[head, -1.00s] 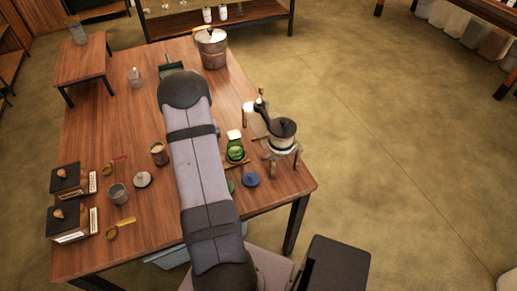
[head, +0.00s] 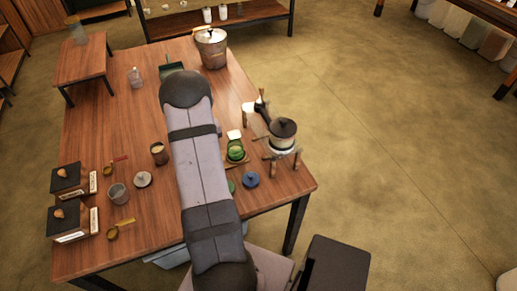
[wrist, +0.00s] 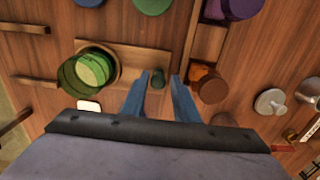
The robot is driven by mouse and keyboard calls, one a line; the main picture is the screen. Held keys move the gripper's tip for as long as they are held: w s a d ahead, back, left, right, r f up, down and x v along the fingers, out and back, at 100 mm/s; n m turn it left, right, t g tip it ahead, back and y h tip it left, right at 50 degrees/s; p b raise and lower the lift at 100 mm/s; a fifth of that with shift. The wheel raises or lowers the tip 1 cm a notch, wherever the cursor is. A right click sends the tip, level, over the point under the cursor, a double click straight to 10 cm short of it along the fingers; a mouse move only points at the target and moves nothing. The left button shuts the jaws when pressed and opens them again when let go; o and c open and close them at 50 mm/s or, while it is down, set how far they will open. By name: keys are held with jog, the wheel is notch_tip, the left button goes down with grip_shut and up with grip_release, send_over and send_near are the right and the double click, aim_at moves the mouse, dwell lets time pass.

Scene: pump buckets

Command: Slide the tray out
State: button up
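A flat wooden tray or board (wrist: 124,49) carries a green glass jar (wrist: 88,70) at its left part in the wrist view. In the head view the green jar (head: 236,150) stands to the right of my arm. A small dark green knob (wrist: 157,79) sits at the board's right part. My gripper (wrist: 162,82) is open, with one blue finger on each side of the knob. A gap shows between the knob and the right finger; contact on the left is unclear. My arm hides the gripper in the head view.
Around the gripper are an orange-brown jar (wrist: 209,85), a purple vessel (wrist: 236,7) and a grey lid (wrist: 270,102). A pot on a stand (head: 283,136) is near the table's right edge. A bucket (head: 211,49) stands at the back. Bare tabletop (head: 115,120) lies left of my arm.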

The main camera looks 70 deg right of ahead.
jog(key=shift+r+p, duration=2.65)
jog(key=shift+r, duration=0.9)
jog(key=w+a+r+n, duration=0.2)
jog(key=a+r, duration=0.2)
jog(key=a, duration=0.5)
jog(key=w+a+r+n, duration=0.2)
jog(key=a+r, duration=0.2)
jog(key=a, duration=0.6)
jog(key=s+a+r+n, duration=0.1)
jog(key=s+a+n, duration=0.2)
jog(key=s+a, duration=0.5)
jog(key=s+a+r+n, duration=0.2)
jog(key=s+a, duration=0.2)
jog(key=a, duration=0.7)
notch_tip(320, 180, down, 51)
jog(key=b, duration=5.1)
jog(key=shift+w, duration=0.2)
